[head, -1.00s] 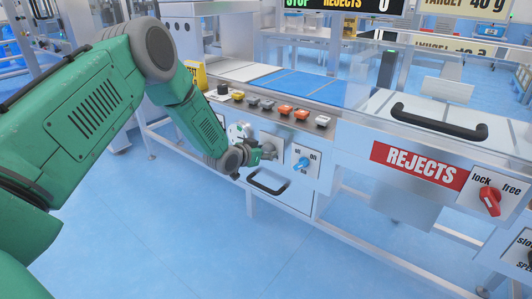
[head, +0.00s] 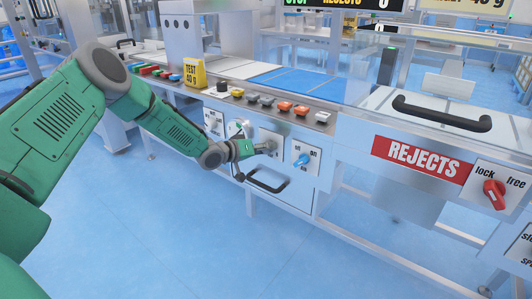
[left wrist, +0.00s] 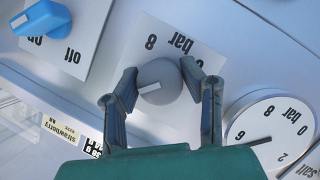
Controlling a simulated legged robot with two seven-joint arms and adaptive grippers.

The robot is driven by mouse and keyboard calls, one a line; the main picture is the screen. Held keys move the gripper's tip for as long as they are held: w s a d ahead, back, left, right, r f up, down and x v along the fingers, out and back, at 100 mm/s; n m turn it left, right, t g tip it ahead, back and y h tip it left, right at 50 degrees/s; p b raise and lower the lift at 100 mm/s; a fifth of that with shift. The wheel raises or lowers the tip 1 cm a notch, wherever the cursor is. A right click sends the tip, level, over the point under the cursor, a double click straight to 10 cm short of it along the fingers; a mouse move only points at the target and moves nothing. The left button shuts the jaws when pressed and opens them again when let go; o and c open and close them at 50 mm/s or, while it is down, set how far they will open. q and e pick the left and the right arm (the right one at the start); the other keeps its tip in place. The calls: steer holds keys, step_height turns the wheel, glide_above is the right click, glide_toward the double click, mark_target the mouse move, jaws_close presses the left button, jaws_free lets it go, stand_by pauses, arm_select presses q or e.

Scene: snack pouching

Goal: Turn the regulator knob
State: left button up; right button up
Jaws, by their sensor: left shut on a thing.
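The regulator knob (left wrist: 159,82) is a round grey knob with a white pointer line, on a white plate marked "0", "8" and "bar". In the left wrist view my left gripper (left wrist: 158,88) has one finger on each side of it, shut on the knob. In the head view the left gripper (head: 262,147) is at the machine's front panel, and the knob (head: 270,146) is partly hidden by the fingers. A pressure gauge (left wrist: 270,130) with a white dial and a dark needle sits beside the knob. My right gripper is not in view.
A blue on/off switch (head: 302,160) sits right of the knob, and a black handle (head: 267,183) is below. A row of coloured buttons (head: 285,106) runs along the ledge above. A red lock/free knob (head: 494,195) is far right. The floor in front is clear.

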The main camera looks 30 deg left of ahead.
arm_select(q)
steer(key=shift+a+f+n+t+h+b, duration=0.15)
steer(key=shift+n+t+h+b, duration=0.2)
steer(key=shift+n, duration=0.5)
steer(key=shift+a+r+n+t+h+b, duration=0.1)
steer(key=shift+n+h, duration=0.35)
steer(key=shift+n, duration=0.4)
steer(key=o, duration=1.1)
steer(key=shift+o, duration=0.2)
steer(key=shift+a+f, duration=0.1)
